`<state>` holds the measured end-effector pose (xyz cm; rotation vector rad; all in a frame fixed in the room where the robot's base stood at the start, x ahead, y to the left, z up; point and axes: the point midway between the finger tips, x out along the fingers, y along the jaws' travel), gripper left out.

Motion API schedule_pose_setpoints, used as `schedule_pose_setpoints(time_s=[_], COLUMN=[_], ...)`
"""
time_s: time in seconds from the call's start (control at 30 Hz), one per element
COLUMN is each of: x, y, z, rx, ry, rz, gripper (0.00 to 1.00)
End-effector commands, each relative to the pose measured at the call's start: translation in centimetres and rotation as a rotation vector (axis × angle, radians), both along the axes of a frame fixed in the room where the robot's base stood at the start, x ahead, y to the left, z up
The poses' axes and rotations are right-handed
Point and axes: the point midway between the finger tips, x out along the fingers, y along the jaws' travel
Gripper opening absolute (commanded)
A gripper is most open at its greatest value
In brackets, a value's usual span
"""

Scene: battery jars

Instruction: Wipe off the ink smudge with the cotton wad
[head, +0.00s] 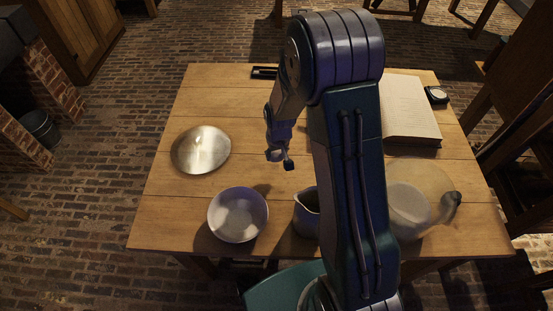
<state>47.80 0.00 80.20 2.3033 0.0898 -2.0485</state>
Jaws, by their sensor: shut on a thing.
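My gripper (281,162) hangs above the middle of the wooden table, right of a shiny metal dish and left of my own arm link. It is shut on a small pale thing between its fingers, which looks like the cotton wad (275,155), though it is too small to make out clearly. I cannot make out the ink smudge; my arm covers a broad strip of the table from back to front.
The back left is clear.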

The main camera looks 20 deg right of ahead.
Motion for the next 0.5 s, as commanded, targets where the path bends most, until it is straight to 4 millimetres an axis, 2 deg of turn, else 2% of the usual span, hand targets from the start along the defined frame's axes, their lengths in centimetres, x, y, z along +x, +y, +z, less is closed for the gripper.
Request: schedule_pose_setpoints(time_s=[0.2,0.5], x=[0.3,0.3], y=[0.0,0.1], z=[1.7,2.0], rx=[0.000,-0.001], ry=[-0.002,0.000], rz=[-0.001,0.000], gripper=[0.07,0.07])
